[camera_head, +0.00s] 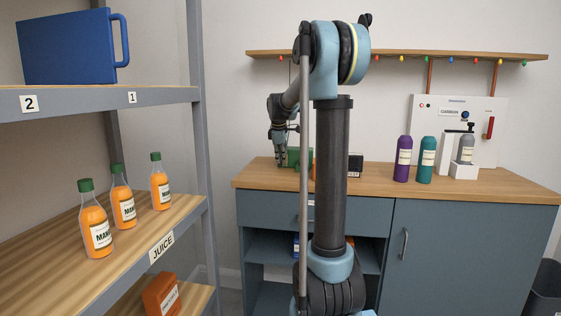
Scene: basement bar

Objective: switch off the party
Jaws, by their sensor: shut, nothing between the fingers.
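A string of small coloured lights (402,58) hangs along the front of a wooden wall shelf at the back. A white wall panel (481,112) stands behind the counter's right part. It bears a small red light (422,105), a dark round knob (465,115), a red lever (490,127) and a label too small to read surely. My gripper (281,163) is shut and empty, pointing down near the counter's left end, well left of the panel. A green object (300,157) is beside it; whether they touch I cannot tell.
The wooden counter (530,197) holds a purple bottle (403,159), a teal bottle (426,160) and a white machine holding a grey bottle (465,150). A dark box (355,167) is partly hidden by my arm. A juice shelf (138,215) stands close at left.

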